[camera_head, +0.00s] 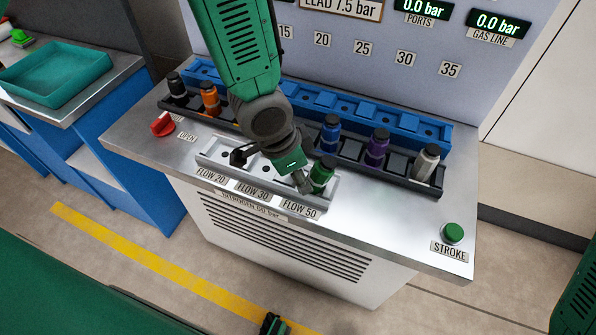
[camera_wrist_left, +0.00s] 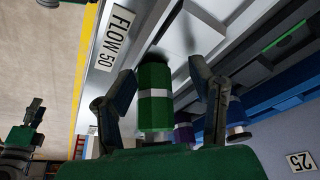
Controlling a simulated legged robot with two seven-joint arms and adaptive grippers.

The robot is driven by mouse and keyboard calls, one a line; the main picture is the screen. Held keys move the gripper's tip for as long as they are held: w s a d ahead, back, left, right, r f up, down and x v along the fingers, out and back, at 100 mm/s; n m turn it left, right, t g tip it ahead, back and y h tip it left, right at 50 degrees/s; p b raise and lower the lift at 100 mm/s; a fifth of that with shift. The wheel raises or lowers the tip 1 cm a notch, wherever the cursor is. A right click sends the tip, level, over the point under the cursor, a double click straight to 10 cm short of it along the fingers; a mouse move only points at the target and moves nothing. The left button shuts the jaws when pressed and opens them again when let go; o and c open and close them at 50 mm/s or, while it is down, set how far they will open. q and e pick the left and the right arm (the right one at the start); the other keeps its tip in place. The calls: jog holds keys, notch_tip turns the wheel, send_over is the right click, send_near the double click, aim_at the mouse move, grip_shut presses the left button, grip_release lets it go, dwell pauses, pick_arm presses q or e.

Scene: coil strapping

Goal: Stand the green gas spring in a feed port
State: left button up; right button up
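The green gas spring (camera_head: 322,173) is upright at the FLOW 50 end of the pale feed-port block (camera_head: 212,157). In the left wrist view the green spring (camera_wrist_left: 155,83) has a white band, and its far end meets a dark spot near the FLOW 50 label (camera_wrist_left: 115,38). How deep it sits in the port cannot be told. My left gripper (camera_head: 306,177) is at the spring; in the left wrist view its fingers (camera_wrist_left: 163,85) are spread on either side, with gaps visible.
Behind the block, a black rack (camera_head: 350,150) holds black, orange, blue, purple and white springs. A blue slotted rail (camera_head: 400,122) lies behind it. A red knob (camera_head: 163,124) is at left and a green STROKE button (camera_head: 453,233) at right. The right front bench top is clear.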

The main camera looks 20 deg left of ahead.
pick_arm(q)
jog(key=shift+w+d, duration=0.1)
jog(key=shift+d, duration=0.5)
jog(key=a+r, duration=0.1)
jog(key=r, duration=0.1)
jog(key=a+r, duration=0.1)
jog(key=s+a+r+p, duration=0.1)
jog(key=r, duration=0.1)
jog(key=shift+s+a+r, duration=0.1)
jog(key=shift+r, duration=0.25)
jog(key=d+v, duration=0.1)
jog(key=v, duration=0.4)
jog(key=s+a+f+n+g+y, duration=0.1)
jog(key=s+a+f+n, duration=0.45)
jog(key=s+f, duration=0.55)
jog(key=s+a+f+n+g+y, duration=0.1)
jog(key=s+a+f+n+g, duration=0.1)
jog(key=s+a+f+n, duration=0.7)
jog(key=w+d+f+m+t+b, duration=0.1)
jog(key=w+d+f+m+b, duration=0.1)
jog(key=f+m+b, duration=0.3)
notch_tip(320, 180, down, 5)
jog(key=shift+d+r+b, duration=0.2)
jog(key=shift+d+b, duration=0.25)
jog(key=shift+d, duration=0.05)
pick_arm(e)
jog(key=f, duration=0.5)
jog(key=shift+d+f, duration=0.1)
jog(key=shift+d, duration=0.25)
